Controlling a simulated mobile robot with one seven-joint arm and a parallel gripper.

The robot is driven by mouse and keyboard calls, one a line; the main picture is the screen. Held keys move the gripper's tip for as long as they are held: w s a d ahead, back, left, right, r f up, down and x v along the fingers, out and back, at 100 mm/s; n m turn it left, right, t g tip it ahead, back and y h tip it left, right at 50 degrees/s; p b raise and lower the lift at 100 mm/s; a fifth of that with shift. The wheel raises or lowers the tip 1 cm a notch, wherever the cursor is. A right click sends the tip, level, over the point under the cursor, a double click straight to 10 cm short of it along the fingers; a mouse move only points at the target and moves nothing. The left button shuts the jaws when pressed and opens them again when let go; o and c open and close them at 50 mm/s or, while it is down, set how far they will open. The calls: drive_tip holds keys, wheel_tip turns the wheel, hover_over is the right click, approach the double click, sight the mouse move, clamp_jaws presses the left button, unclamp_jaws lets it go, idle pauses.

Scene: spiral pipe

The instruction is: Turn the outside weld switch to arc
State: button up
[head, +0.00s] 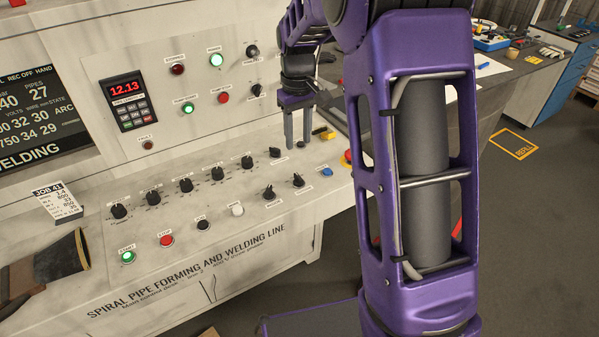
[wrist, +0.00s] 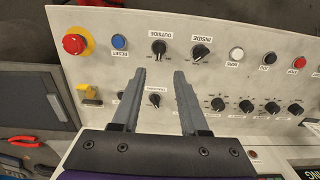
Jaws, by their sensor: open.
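The outside weld switch (head: 298,180) is a black rotary knob on the sloping desk panel, left of a blue reset button. In the wrist view the outside switch (wrist: 159,48) sits beside its OUTSIDE label, just beyond my fingertips and roughly centred between them. The similar inside switch (head: 269,193) is left of it in the head view, and right of it in the wrist view (wrist: 200,52). My gripper (head: 298,145) points down, open and empty, behind the outside switch and apart from it. The switch's position markings are too small to read.
A blue reset button (wrist: 119,41) and a red emergency stop (wrist: 76,44) are close by. An upper row of black knobs (head: 247,162) runs left of my gripper, with a knob (wrist: 154,100) between the fingers in the wrist view. A yellow part (head: 327,135) lies behind.

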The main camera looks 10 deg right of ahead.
sight(298, 176)
wheel_tip(298, 176, down, 12)
drive_tip(key=shift+r+b, duration=0.15)
drive_tip(key=shift+b, duration=0.2)
drive_tip(key=shift+c, duration=0.3)
clamp_jaws()
